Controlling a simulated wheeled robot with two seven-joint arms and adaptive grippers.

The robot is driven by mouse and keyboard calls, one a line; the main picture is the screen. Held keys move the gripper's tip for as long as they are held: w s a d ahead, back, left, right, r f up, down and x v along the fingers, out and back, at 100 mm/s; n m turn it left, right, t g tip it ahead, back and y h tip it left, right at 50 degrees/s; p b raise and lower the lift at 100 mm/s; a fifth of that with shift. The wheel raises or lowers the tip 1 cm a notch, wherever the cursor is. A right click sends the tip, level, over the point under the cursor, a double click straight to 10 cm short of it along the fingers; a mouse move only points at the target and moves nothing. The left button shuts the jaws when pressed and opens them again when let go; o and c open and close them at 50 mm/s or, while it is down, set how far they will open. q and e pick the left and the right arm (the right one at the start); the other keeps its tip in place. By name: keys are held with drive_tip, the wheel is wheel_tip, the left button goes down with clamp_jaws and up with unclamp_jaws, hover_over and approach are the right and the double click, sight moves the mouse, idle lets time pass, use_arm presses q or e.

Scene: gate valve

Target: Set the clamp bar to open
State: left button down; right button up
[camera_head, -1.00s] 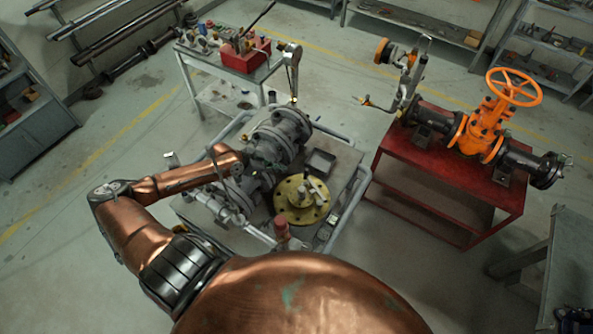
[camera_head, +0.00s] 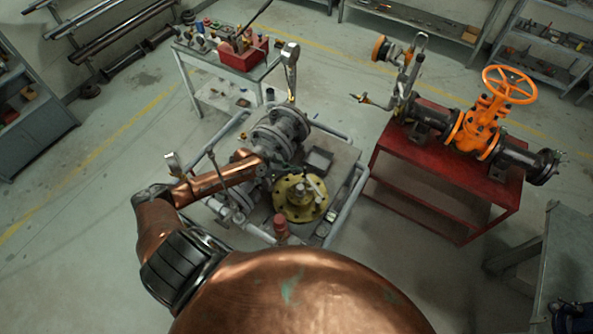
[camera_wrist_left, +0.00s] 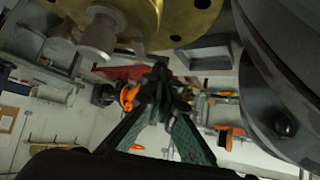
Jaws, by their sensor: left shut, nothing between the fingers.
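No part is plainly marked as the clamp bar. A brass flange (camera_head: 291,208) with a grey stub and a short bar lies on the cart. My left gripper (camera_wrist_left: 160,75) is shut and empty, below the brass flange (camera_wrist_left: 190,12) in the left wrist view and left of a dark round flange (camera_wrist_left: 262,85). In the head view its fingers are hidden among the valve parts. My right gripper is out of view.
A red table (camera_head: 437,185) at the right carries a pipe with an orange gate valve (camera_head: 487,118). A small bench (camera_head: 225,88) with a red toolbox stands behind. Cart rails (camera_head: 347,205) surround the grey valve. Floor between cart and red table is open.

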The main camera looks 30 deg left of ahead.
use_arm(q)
drive_tip(key=w+d+b, duration=0.1)
drive_tip(key=w, duration=0.1)
drive_tip(key=w+d+b, duration=0.1)
drive_tip(key=w, duration=0.1)
drive_tip(key=w+d+b, duration=0.2)
drive_tip(key=shift+f, duration=0.1)
drive_tip(key=shift+w, duration=0.1)
drive_tip(key=shift+a+r, duration=0.15)
drive_tip(key=shift+r, duration=0.15)
drive_tip(key=s+a+r+p, duration=0.1)
drive_tip(key=s+a+r, duration=0.2)
drive_tip(key=a+r, duration=0.3)
drive_tip(key=shift+s+a+r, duration=0.15)
drive_tip(key=shift+a+r, duration=0.05)
drive_tip(key=shift+a, duration=0.05)
drive_tip(key=shift+d, duration=0.1)
